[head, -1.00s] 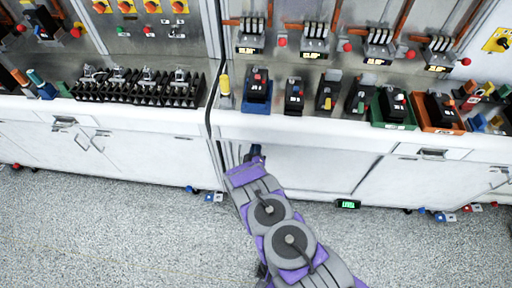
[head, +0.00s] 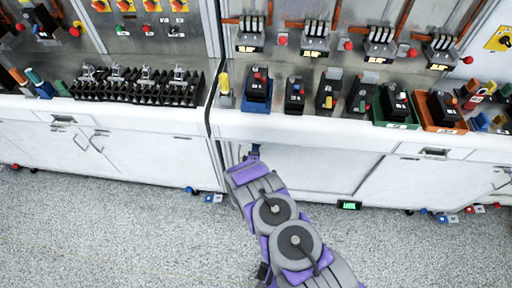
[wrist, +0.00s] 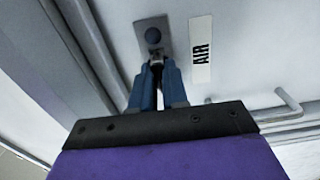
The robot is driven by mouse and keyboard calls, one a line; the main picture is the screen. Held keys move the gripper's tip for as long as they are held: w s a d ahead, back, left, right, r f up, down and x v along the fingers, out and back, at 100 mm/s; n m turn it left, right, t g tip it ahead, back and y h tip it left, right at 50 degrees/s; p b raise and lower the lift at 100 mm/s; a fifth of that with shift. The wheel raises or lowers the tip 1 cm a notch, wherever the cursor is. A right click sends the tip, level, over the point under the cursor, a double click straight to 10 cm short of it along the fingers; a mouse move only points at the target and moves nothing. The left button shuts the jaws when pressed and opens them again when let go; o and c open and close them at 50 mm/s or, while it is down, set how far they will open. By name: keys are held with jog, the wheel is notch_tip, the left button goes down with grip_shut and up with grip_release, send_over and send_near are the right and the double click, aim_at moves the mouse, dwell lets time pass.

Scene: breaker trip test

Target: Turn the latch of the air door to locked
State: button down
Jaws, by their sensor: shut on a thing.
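The air door is a white cabinet door with an "AIR" label (wrist: 201,48), seen close in the wrist view. Left of the label is the latch (wrist: 152,35), a grey plate with a round dark pivot and a dark lever hanging down from it. My gripper (wrist: 157,72) is shut on the latch lever, its blue fingers on both sides of it. The fingers hide the lever's lower part. In the head view my gripper (head: 254,152) is at the upper left of the door, just below the bench edge, and the latch is too small to make out.
A bar handle (wrist: 289,101) stands out from the door to the right of my gripper. A white bench above holds several breakers, including one in a blue tray (head: 257,104). A small green display (head: 348,205) sits at the cabinet's foot.

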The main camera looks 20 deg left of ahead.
jog(key=shift+s+a+n, duration=0.1)
jog(key=shift+a+n, duration=0.15)
jog(key=shift+n, duration=0.05)
jog(key=c, duration=1.1)
grip_release()
jog(key=shift+a+f, duration=0.15)
jog(key=shift+c, duration=0.2)
jog(key=shift+d, duration=0.2)
jog(key=p+v, duration=0.3)
jog(key=v, duration=1.4)
